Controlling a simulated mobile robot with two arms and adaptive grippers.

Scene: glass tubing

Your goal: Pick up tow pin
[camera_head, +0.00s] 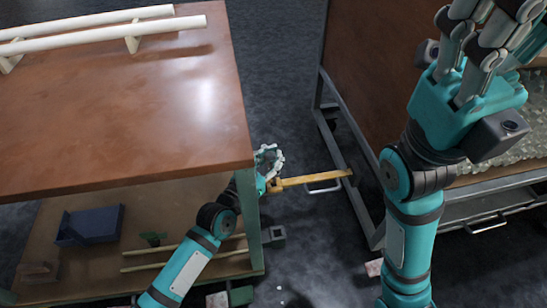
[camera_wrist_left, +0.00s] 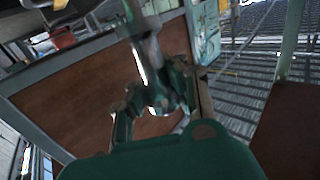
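My left gripper (camera_head: 268,160) is low in the gap beside the left table, near the left end of a yellow bar (camera_head: 315,179). In the left wrist view, the fingers of my left gripper (camera_wrist_left: 160,95) stand apart on both sides of a shiny metal piece (camera_wrist_left: 148,70). This may be the tow pin, but blur and dark shading hide its outline. I cannot tell whether the fingers press on it. My right gripper (camera_head: 480,40) is raised at the upper right, with its fingers spread and no object visible between them.
The left table (camera_head: 110,110) carries white tubes (camera_head: 110,30) on supports. Its lower shelf (camera_head: 60,240) holds a blue bin (camera_head: 88,226) and long thin rods. A metal-framed cart (camera_head: 370,90) stands to the right, with glass pieces (camera_head: 500,150). Dark floor lies between them.

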